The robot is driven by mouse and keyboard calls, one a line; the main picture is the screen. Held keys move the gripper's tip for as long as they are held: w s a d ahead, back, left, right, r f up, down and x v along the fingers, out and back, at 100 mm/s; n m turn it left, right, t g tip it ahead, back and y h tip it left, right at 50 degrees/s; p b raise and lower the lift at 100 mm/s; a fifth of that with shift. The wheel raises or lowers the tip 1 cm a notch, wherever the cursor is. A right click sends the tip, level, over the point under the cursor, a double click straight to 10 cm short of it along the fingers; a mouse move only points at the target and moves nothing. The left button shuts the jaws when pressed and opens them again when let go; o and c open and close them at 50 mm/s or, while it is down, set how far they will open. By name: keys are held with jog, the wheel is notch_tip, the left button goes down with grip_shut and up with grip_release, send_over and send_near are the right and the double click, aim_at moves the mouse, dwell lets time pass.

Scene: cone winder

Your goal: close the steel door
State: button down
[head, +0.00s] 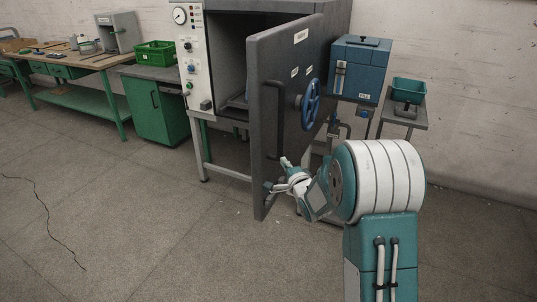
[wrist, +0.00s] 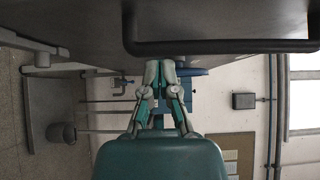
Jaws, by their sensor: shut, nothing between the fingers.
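The steel door (head: 286,120) is dark grey and stands wide open, swung out from the grey cabinet (head: 226,45). It carries a long black bar handle (head: 268,120) and a blue handwheel (head: 311,103). My gripper (head: 284,162) is shut and empty, low beside the door's lower part; whether it touches the door I cannot tell. In the wrist view my gripper (wrist: 166,64) has its fingertips together just below the door's face (wrist: 90,20), and the black handle (wrist: 215,46) crosses in front of them.
A control panel (head: 190,55) with a gauge flanks the cabinet. A blue box (head: 360,70) and a small table with a green bin (head: 408,90) stand at the right. A green cupboard (head: 155,108) and workbench (head: 75,62) stand left.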

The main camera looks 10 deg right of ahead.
aim_at(265, 149)
jog(key=w+a, duration=0.1)
jog(key=w, duration=0.2)
jog(key=w+a, duration=0.1)
jog(key=w, duration=0.1)
jog(key=shift+a, duration=0.3)
jog(key=shift+w+a, duration=0.4)
jog(key=shift+a, duration=0.25)
